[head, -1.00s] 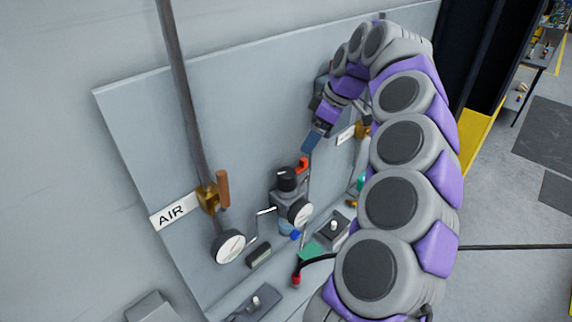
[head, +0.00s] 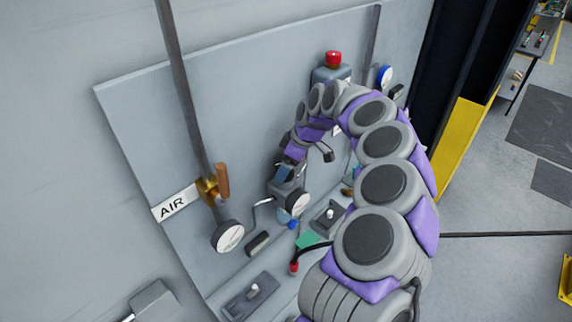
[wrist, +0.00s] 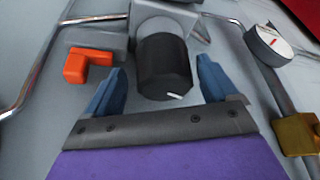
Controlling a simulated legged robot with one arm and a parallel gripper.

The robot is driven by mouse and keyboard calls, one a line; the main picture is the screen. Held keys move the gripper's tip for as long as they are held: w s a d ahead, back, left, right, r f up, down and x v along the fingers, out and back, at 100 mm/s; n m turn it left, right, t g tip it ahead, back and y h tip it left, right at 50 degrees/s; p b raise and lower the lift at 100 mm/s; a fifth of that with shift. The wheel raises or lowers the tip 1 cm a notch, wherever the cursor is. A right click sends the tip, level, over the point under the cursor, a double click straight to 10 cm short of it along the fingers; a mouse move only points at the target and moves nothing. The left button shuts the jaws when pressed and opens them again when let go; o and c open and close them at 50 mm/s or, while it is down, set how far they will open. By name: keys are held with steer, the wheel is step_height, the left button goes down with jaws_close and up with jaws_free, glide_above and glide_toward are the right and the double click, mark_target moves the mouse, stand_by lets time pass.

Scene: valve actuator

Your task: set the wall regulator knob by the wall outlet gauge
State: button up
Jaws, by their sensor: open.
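The regulator knob (wrist: 163,68) is a black cylinder with a white mark, in the wrist view's upper middle. My gripper (wrist: 158,90) is open, with one blue finger on each side of the knob and visible gaps between. In the head view my gripper (head: 285,172) is over the regulator and hides the knob. The outlet gauge (head: 298,204), small with a white face, sits on the regulator below my gripper. I cannot read its needle. A gauge with a red needle (wrist: 275,42) shows at the wrist view's upper right.
An orange-red handle (wrist: 88,65) is close beside my left finger in the wrist view. A brass valve with an orange lever (head: 222,182), the AIR label (head: 174,206) and another gauge (head: 228,236) are to the left. A red button (head: 333,58) is above my arm.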

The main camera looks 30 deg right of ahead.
steer(key=shift+w+a+f, duration=0.15)
steer(key=shift+a+f, duration=0.4)
steer(key=shift+a, duration=0.1)
steer(key=shift+d, duration=0.1)
steer(key=shift+d, duration=0.4)
steer(key=c, duration=0.4)
steer(key=shift+a, duration=0.15)
steer(key=c, duration=0.6)
